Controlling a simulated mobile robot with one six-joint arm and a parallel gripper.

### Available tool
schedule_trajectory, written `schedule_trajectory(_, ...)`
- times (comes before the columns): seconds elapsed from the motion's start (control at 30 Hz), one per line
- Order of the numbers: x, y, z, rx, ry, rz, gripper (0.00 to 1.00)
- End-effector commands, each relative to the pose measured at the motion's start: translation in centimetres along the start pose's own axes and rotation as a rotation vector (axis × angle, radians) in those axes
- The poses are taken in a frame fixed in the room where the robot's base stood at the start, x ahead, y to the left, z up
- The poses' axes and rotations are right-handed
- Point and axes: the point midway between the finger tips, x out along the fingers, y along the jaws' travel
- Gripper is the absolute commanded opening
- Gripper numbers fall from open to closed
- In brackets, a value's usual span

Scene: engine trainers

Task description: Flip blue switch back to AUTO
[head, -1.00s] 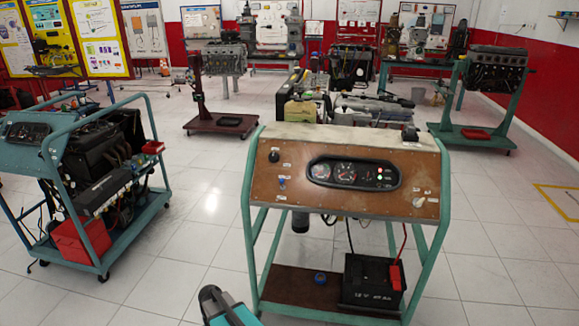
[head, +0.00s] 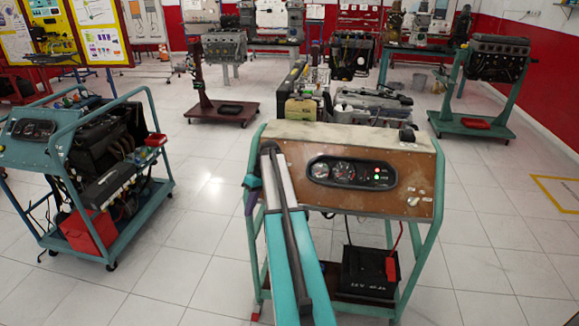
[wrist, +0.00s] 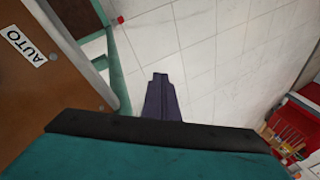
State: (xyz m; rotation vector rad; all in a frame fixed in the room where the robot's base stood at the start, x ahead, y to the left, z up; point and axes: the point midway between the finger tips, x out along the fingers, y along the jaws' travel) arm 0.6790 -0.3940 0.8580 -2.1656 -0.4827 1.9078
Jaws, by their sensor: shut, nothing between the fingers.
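The brown instrument panel (head: 408,190) of the engine trainer stands in front of me, tilted on its teal frame. My arm reaches up across the panel's left part and hides the blue switch in the head view. In the wrist view a white AUTO label (wrist: 25,45) shows on the brown panel at the upper left, but no switch is visible there.
The panel's teal frame (wrist: 118,72) runs close to the left of my fingers in the wrist view. A black battery (head: 362,270) sits on the lower shelf. Another teal trainer (head: 107,170) stands to the left, with open tiled floor between.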

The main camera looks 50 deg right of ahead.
Motion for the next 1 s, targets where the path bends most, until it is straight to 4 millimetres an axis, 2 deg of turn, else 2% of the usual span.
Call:
schedule_trajectory(0.03,-3.7,1.4,-0.6,-0.009,0.025,0.003,0.00)
schedule_trajectory(0.2,-13.6,5.7,0.0,-0.065,0.099,-0.004,0.00)
schedule_trajectory(0.4,-22.7,10.6,2.7,-0.131,0.170,-0.016,0.00)
schedule_trajectory(0.5,-26.1,12.4,4.2,-0.158,0.198,-0.020,0.00)
schedule_trajectory(0.6,-28.6,13.4,5.5,-0.181,0.216,-0.022,0.00)
schedule_trajectory(0.7,-29.8,13.9,6.1,-0.193,0.227,-0.023,0.00)
schedule_trajectory(1.0,-30.2,14.0,6.5,-0.198,0.230,-0.023,0.00)
